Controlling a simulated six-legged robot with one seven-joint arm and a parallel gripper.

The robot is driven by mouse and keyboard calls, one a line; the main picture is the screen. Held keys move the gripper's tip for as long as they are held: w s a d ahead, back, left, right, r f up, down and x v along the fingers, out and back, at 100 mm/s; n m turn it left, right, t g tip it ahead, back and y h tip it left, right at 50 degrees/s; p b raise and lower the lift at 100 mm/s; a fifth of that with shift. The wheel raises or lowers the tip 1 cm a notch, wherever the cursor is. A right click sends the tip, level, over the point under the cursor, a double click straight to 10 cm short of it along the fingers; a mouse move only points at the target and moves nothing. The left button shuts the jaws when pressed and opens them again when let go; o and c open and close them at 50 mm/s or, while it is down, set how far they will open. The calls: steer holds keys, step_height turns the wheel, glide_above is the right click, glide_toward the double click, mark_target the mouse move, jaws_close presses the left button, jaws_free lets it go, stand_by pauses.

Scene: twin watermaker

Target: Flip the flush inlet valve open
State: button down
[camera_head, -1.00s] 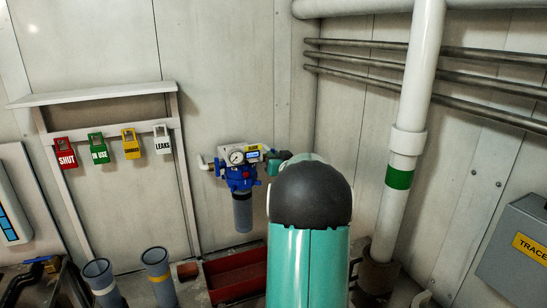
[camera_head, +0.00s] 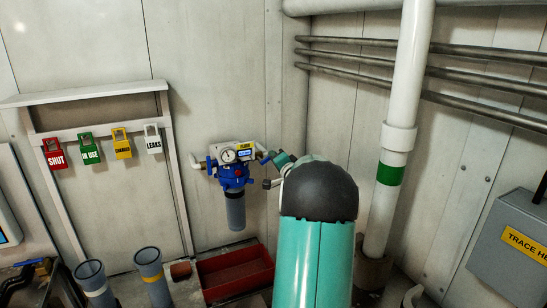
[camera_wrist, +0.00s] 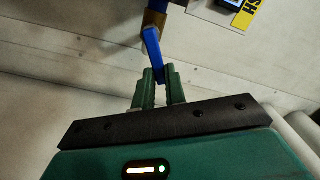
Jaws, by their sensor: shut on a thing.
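The flush inlet valve's blue lever (camera_wrist: 153,50) shows in the wrist view, running from a brass-coloured fitting (camera_wrist: 154,20) down between my green fingers. My gripper (camera_wrist: 160,77) is shut on the lever's free end. A yellow label (camera_wrist: 246,18) ending in "SH" sits to the upper right. In the head view, the blue filter unit (camera_head: 233,175) with a round gauge (camera_head: 229,156) hangs on the wall. My gripper (camera_head: 272,158) is at its right side, partly hidden by my arm, and the lever is too small to make out there.
Coloured padlocks (camera_head: 88,151) hang on a frame at the left. Below are two grey pipe stubs (camera_head: 149,262) and a red tray (camera_head: 232,273). A white vertical pipe (camera_head: 398,139) and a grey box (camera_head: 513,240) stand at the right.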

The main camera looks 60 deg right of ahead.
steer(key=shift+s+d+f+m, duration=0.1)
steer(key=shift+f+m, duration=0.3)
steer(key=shift+m, duration=0.55)
steer(key=shift+d+f+m, duration=0.1)
steer(key=shift+f+m, duration=0.25)
steer(key=shift+m, duration=0.55)
steer(key=shift+s+f+m, duration=0.1)
steer(key=shift+f+m, duration=0.3)
steer(key=shift+m, duration=0.55)
steer(key=shift+w, duration=0.1)
steer(key=c, duration=1.7)
jaws_free()
steer(key=v, duration=1.4)
